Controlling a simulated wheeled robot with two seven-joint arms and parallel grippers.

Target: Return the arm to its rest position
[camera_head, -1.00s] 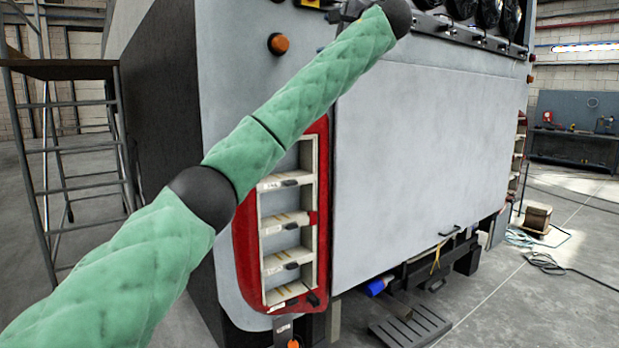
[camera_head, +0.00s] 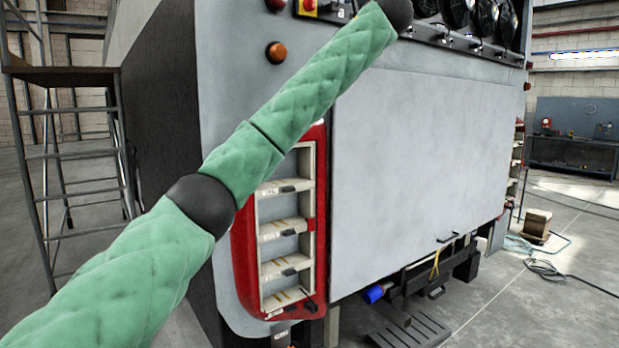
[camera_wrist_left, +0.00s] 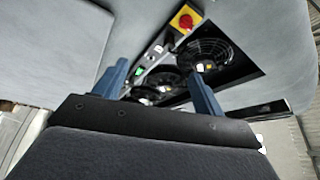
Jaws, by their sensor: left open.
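My left arm (camera_head: 290,105), in a quilted green sleeve with black joints, comes in from the lower left of the head view. It reaches up in front of the coach's rear to a black joint at the top edge. Its gripper does not show there. In the left wrist view my left gripper (camera_wrist_left: 158,72) is open, its two blue fingers apart with nothing between them. Beyond the fingers are a red-and-yellow switch (camera_wrist_left: 185,19) and dark round fans (camera_wrist_left: 208,58). My right arm and gripper are in neither view.
The coach's grey rear panel (camera_head: 430,160) stands close in front. A red lamp housing (camera_head: 240,265) with cream compartments is partly behind my arm. A metal scaffold (camera_head: 60,72) stands at left. Open floor with a cable (camera_head: 555,270) and a box (camera_head: 537,223) lies at right.

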